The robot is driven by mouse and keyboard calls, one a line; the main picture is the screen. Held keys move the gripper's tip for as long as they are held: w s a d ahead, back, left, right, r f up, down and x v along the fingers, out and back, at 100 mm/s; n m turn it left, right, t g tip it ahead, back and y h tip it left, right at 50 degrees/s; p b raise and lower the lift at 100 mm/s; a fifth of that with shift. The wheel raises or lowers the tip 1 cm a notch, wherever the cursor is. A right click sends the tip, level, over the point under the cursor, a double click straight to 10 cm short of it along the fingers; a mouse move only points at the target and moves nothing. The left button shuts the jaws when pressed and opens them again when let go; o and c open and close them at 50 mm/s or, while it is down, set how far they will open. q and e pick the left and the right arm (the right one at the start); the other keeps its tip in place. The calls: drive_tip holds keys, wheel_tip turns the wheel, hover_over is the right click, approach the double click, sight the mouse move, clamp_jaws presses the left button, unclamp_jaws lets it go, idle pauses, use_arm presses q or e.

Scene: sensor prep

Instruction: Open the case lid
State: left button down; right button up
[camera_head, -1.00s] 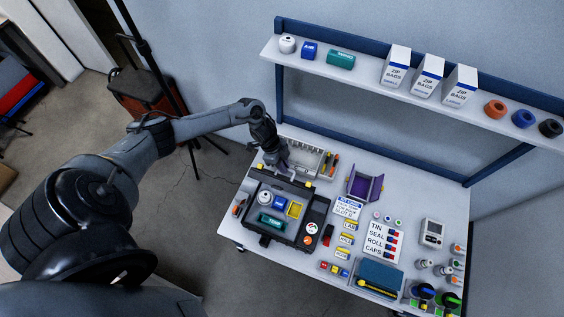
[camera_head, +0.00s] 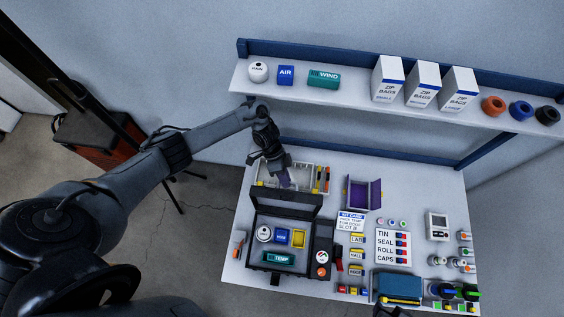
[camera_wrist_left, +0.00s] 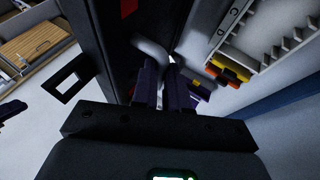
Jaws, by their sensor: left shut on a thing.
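The black case (camera_head: 257,262) stands on the table's left part. Its lid (camera_head: 284,204) is raised at the back, leaving the inside visible. A white round sensor, a blue block, a yellow piece (camera_head: 299,238) and a teal TEMP block (camera_head: 278,258) sit inside. My left gripper (camera_head: 284,182) is at the lid's upper edge, shut on the lid. In the left wrist view, its dark purple fingers (camera_wrist_left: 165,90) close beside a curved grey part (camera_wrist_left: 150,50) next to the black lid (camera_wrist_left: 90,30). The exact contact is hard to see. A dark part at the head view's bottom edge may be my right gripper (camera_head: 392,312).
A tray with markers (camera_head: 318,180) stands close behind the lid. A purple open box (camera_head: 362,194), a kit card (camera_head: 350,221) and a label sheet (camera_head: 391,246) lie to the right. A shelf (camera_head: 350,95) with zip-bag boxes runs above the table's back.

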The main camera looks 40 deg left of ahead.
use_arm(q)
drive_tip(key=shift+s+f, duration=0.2)
drive_tip(key=shift+s, duration=0.1)
drive_tip(key=c, duration=1.2)
unclamp_jaws()
drive_tip(key=shift+s, duration=0.15)
drive_tip(key=shift+o, duration=0.3)
drive_tip(key=shift+w+r, duration=0.1)
drive_tip(key=shift+w, duration=0.1)
drive_tip(key=shift+r, duration=0.1)
